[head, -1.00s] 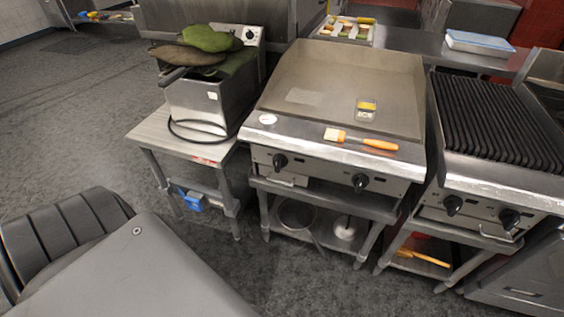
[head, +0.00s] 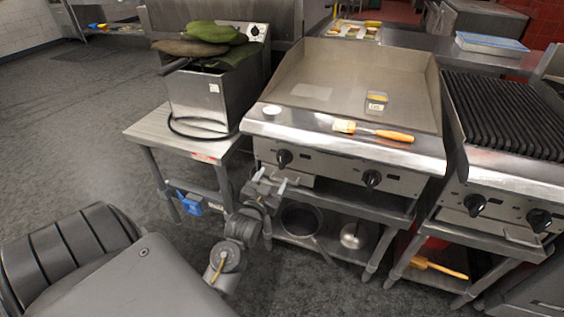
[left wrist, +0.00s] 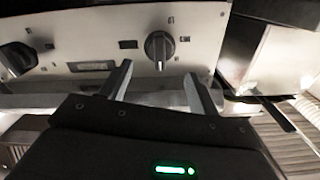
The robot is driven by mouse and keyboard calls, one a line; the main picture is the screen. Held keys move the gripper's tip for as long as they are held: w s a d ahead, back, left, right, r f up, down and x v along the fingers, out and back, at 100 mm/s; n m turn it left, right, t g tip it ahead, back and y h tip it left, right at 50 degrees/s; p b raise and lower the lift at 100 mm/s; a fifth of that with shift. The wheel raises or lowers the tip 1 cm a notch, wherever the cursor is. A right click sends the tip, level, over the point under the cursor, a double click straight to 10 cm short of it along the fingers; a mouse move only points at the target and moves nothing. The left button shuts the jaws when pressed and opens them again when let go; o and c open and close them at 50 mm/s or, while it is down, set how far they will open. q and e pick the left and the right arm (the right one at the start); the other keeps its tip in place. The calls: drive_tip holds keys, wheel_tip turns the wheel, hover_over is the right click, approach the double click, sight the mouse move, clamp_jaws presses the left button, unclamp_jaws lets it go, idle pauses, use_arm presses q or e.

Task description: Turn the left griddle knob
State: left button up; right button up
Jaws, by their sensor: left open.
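The griddle (head: 345,75) has a steel front panel with two black knobs. The left knob (head: 284,158) is at the left end of the panel, and the right knob (head: 371,178) is farther right. My left gripper (head: 270,180) is open and empty, just below and in front of the left knob. In the left wrist view, a knob (left wrist: 159,46) that appears to be the left one sits just beyond my spread fingertips (left wrist: 157,72), roughly centred between them. I see no contact with it. Another knob (left wrist: 18,57) shows at the picture's left. My right gripper is out of view.
A brush with an orange handle (head: 392,135) lies on the griddle's front ledge. A fryer (head: 207,98) stands on a low table (head: 150,131) to the left. A charbroiler (head: 505,110) stands to the right. Pots sit on the shelf below the griddle. Floor is open at left.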

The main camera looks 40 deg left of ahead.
sight(281, 164)
use_arm(q)
drive_tip(key=x, duration=0.9)
drive_tip(key=shift+w+a, duration=0.2)
drive_tip(key=shift+w, duration=0.15)
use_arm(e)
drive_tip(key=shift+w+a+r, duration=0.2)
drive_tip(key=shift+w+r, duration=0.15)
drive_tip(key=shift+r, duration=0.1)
use_arm(q)
drive_tip(key=c, duration=0.7)
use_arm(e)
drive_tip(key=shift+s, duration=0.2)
use_arm(q)
drive_tip(key=n+p, duration=0.2)
drive_tip(key=n, duration=0.1)
drive_tip(key=shift+r, duration=0.15)
drive_tip(key=n+p, duration=0.2)
drive_tip(key=n, duration=0.2)
drive_tip(key=shift+p, duration=0.4)
drive_tip(key=shift+n, duration=0.5)
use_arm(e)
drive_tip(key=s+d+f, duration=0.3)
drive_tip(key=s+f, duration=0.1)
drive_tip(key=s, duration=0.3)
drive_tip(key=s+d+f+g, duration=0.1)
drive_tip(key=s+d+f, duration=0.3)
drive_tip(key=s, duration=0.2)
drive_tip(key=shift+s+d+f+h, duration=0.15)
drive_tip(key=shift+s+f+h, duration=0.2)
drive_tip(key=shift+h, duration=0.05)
